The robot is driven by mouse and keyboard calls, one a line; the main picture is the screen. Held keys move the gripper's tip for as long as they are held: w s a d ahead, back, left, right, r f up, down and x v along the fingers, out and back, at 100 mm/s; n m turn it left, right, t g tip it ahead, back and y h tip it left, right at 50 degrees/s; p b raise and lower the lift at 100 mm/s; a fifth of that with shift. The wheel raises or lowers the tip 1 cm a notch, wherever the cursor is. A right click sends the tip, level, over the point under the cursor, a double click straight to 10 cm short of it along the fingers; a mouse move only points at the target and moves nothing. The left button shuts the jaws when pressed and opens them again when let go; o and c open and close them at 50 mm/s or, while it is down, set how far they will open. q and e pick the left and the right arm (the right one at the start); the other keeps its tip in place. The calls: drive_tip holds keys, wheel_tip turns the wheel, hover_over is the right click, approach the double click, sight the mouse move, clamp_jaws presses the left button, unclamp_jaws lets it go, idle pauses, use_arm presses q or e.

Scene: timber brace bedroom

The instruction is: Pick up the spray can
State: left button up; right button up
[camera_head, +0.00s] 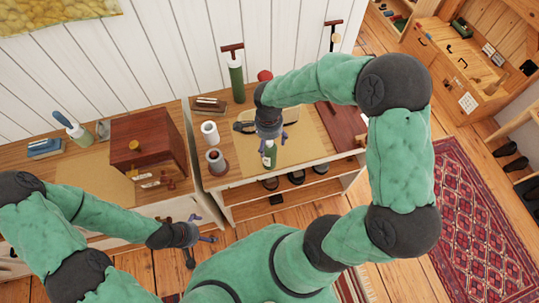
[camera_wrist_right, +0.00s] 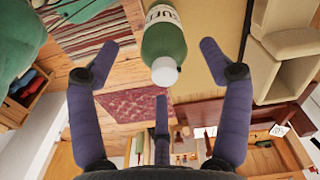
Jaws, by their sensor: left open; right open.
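The spray can (camera_head: 269,157) is a small green bottle with a white label, on the tan mat (camera_head: 300,150) of the right-hand cabinet top. In the right wrist view the spray can (camera_wrist_right: 164,36) shows its white cap pointing toward the palm. My right gripper (camera_head: 270,139) is open above the can; its purple-blue fingers (camera_wrist_right: 152,66) spread on both sides of the cap, and no grip on the can shows. My left gripper (camera_head: 200,238) is open and empty, low in front of the cabinets.
A white cup (camera_head: 210,132) and a grey-red container (camera_head: 216,161) stand left of the can. A dark red wooden box (camera_head: 150,141) sits on the left cabinet. A patterned red rug (camera_head: 470,225) lies on the floor at right.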

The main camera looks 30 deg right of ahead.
sight(269, 148)
wheel_tip(269, 148, down, 4)
drive_tip(key=shift+w+f, duration=0.1)
drive_tip(key=shift+f, duration=0.1)
clamp_jaws()
drive_tip(key=shift+r, duration=0.1)
